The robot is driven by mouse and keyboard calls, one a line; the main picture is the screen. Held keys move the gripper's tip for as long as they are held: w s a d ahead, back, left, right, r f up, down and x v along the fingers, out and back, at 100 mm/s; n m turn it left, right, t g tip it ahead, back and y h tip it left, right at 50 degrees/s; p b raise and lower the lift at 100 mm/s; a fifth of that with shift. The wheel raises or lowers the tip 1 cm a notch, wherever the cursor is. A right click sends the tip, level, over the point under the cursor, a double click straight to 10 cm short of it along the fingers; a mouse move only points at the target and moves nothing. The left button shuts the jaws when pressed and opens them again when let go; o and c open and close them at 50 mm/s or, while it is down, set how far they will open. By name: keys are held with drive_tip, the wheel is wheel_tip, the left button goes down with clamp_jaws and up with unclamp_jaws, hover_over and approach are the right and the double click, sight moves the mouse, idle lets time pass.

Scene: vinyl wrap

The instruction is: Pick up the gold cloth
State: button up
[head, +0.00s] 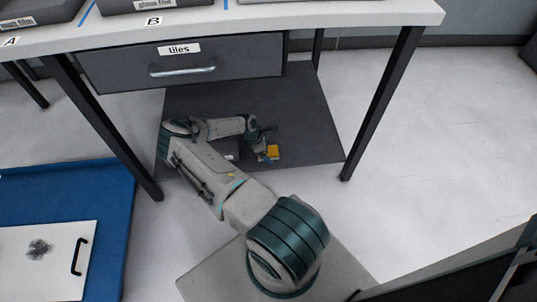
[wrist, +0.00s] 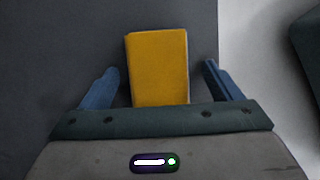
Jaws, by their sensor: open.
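The gold cloth (head: 272,152) is a small yellow-gold folded block lying on the dark lower shelf under the table. In the wrist view the cloth (wrist: 158,66) stands out against the dark shelf surface, with its near end hidden behind my gripper's body. My gripper (wrist: 162,82) is open, with one blue finger on each side of the cloth and a gap between each finger and the cloth. In the head view my gripper (head: 264,150) is down at the shelf beside the cloth, small and partly hidden.
The dark lower shelf (head: 310,125) sits between the black table legs (head: 383,100). A closed grey drawer (head: 240,72) labelled "tiles" hangs above my arm. A small light item (head: 231,149) lies left of the cloth. A blue mat (head: 110,185) with a white panel (head: 45,255) is at left.

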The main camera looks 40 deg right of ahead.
drive_tip(key=shift+r, duration=0.1)
drive_tip(key=c, duration=1.1)
drive_tip(key=shift+o, duration=0.2)
